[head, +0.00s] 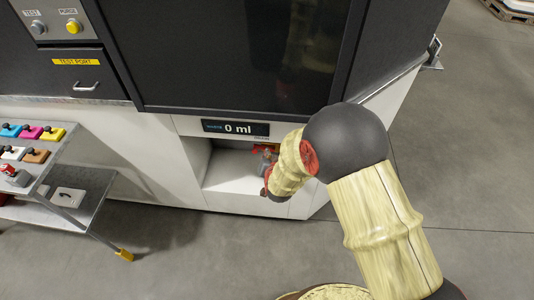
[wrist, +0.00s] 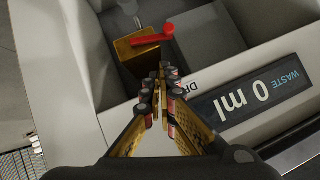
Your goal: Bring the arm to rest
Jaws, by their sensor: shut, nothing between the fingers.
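My gripper (wrist: 159,82) is shut and empty in the wrist view, its dark-padded fingertips close together. It points into a pale recess in the machine's lower front. A brass-coloured valve block (wrist: 138,55) with a red lever (wrist: 152,38) lies just beyond the fingertips in that view. I cannot tell if they touch. In the head view my arm bends in from the lower right. Its forearm hides most of the gripper, and part of the red lever (head: 265,151) shows beside it.
A display (head: 236,128) reading 0 ml sits above the recess (head: 230,172), also close to the gripper in the wrist view (wrist: 250,98). A cart (head: 80,185) with coloured items stands at left. Grey floor (head: 470,160) is clear at right.

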